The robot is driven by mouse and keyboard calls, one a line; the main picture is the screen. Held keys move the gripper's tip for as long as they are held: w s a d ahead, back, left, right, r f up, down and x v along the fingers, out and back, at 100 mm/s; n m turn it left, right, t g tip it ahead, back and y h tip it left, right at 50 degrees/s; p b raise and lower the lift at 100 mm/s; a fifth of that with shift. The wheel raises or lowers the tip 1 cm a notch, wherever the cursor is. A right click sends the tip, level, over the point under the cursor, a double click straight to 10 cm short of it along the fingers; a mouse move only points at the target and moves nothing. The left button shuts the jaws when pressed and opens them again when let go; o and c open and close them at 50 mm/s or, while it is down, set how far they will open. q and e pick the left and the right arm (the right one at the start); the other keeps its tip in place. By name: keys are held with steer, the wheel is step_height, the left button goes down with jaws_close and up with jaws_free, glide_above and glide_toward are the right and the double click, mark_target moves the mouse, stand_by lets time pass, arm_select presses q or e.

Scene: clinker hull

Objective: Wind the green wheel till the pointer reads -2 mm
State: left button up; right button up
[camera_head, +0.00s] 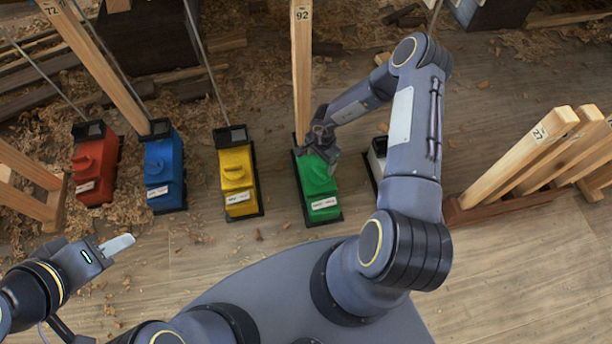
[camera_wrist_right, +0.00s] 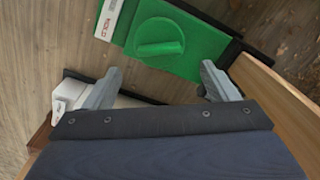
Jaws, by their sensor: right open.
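The green unit (camera_head: 318,190) stands on the floor in front of my base, with a wooden post marked 92 (camera_head: 302,70) rising behind it. Its round green wheel with a raised bar grip (camera_wrist_right: 159,44) shows on top in the right wrist view. My right gripper (camera_head: 325,150) is over the back part of the green unit. In the right wrist view its two fingers (camera_wrist_right: 155,90) are apart and empty, with the wheel beyond them. No pointer or scale can be read. My left gripper (camera_head: 118,244) is at the lower left, away from the units; its finger gap cannot be made out.
Red (camera_head: 95,172), blue (camera_head: 164,172) and yellow (camera_head: 238,180) units stand in a row to the left. A white unit (camera_head: 378,158) is partly hidden behind my right arm. A rack of wooden boards marked 27 (camera_head: 520,155) stands at the right. Shavings litter the floor.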

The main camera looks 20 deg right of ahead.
mark_target(320, 171)
steer(key=shift+f, duration=0.15)
step_height(320, 171, down, 7)
steer(key=b, duration=0.3)
steer(key=c, duration=1)
